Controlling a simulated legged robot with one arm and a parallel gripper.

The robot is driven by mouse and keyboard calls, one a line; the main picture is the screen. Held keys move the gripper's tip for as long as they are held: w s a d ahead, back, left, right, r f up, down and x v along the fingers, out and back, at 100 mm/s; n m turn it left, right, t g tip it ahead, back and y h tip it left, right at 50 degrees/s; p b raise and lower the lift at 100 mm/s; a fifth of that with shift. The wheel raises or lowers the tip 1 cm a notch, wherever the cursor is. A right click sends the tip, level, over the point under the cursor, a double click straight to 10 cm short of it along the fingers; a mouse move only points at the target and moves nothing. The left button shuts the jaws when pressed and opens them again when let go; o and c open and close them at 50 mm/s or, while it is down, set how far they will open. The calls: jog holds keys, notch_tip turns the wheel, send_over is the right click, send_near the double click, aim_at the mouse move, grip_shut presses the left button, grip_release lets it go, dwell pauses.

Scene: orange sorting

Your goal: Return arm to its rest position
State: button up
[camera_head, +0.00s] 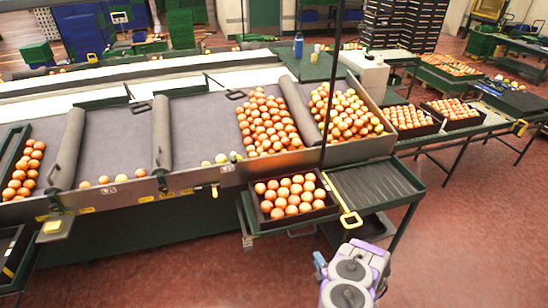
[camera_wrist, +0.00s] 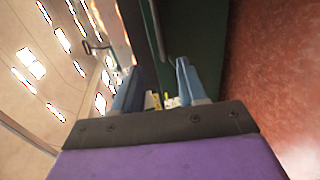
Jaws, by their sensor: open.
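My gripper (camera_wrist: 158,88) shows in the wrist view with its two blue fingers apart and nothing between them. In the head view my purple and grey arm is at the bottom edge, right of centre, and a small blue part (camera_head: 319,264) shows beside it. The arm is in front of the sorting table and apart from the oranges. A dark crate (camera_head: 333,208) full of oranges (camera_head: 290,194) stands on the table's near ledge, beyond my arm.
The long sorting table (camera_head: 200,118) holds oranges in separate lanes. More filled crates (camera_head: 437,104) stand on a bench at right. The red floor (camera_head: 470,220) at lower right is clear.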

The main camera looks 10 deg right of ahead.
jog(key=w+a+r+m+g, duration=0.4)
jog(key=w+a+r, duration=0.1)
jog(key=w+r, duration=0.65)
jog(key=s+a+r+m+g, duration=0.2)
jog(key=s+a+r, duration=0.15)
jog(key=r, duration=0.45)
jog(key=s+a+r+m+g, duration=0.2)
jog(key=a+r, duration=0.2)
jog(key=r, duration=0.5)
jog(key=s+a+r+m+g, duration=0.2)
jog(key=s+r, duration=0.4)
jog(key=s, duration=0.3)
jog(key=s+a+r+m+g, duration=0.2)
jog(key=s+r+g, duration=0.1)
jog(key=s+r, duration=0.5)
jog(key=s+a+r+m+g, duration=0.1)
jog(key=s+r+m+g, duration=0.1)
jog(key=s, duration=1.1)
jog(key=s+a+r+m+g+b, duration=0.1)
jog(key=s+r+m, duration=0.3)
jog(key=s, duration=1)
jog(key=shift+s+a+g+h, duration=0.15)
jog(key=shift+a+g+h, duration=0.15)
jog(key=shift+a+g, duration=0.35)
jog(key=shift+r+m, duration=0.1)
jog(key=shift+m, duration=0.2)
